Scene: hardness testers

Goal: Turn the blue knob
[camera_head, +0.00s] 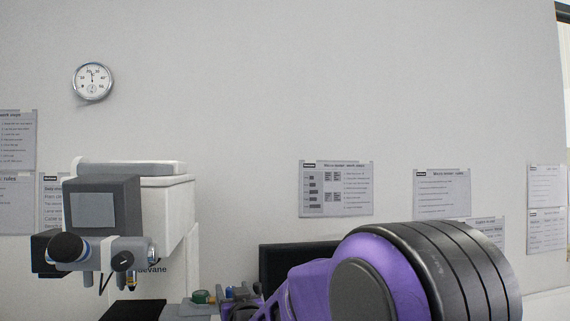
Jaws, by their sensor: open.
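A white and grey hardness tester (176,212) stands at the lower left, with a grey screen on its head. Below the screen are a dark round eyepiece (67,247) with a thin bluish ring, a small black knob (123,261) and a silver part with a bluish edge. I cannot make out a clearly blue knob. My purple and black arm fills the lower right, apart from the tester's head in the picture.
Small parts, one green (201,297), sit low beside the tester, partly cut off. A black panel (290,254) shows behind my arm. The space above the arm is clear.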

